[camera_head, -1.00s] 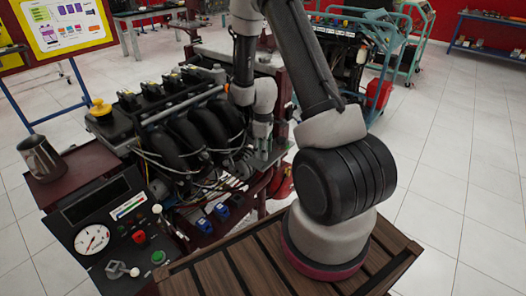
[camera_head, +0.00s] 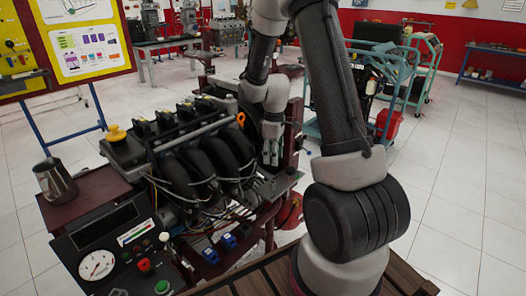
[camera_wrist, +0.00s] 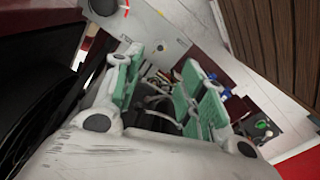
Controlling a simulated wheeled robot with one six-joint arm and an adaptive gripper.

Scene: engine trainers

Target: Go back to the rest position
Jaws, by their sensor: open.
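My gripper (camera_head: 270,153) hangs at the right end of the engine (camera_head: 195,150) in the head view, fingers pointing down. In the wrist view my gripper (camera_wrist: 160,88) shows green-padded fingers spread apart, with nothing held between them. Cables and dark engine parts show beyond the gap. Whether the fingers touch the engine cannot be told. An orange ring-shaped handle (camera_head: 241,119) stands at the engine's back right, just left of my gripper.
The gauge panel (camera_head: 112,250) is in front. A teal-framed trainer (camera_head: 385,110) stands behind at right. The tiled floor (camera_head: 455,190) at right is clear.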

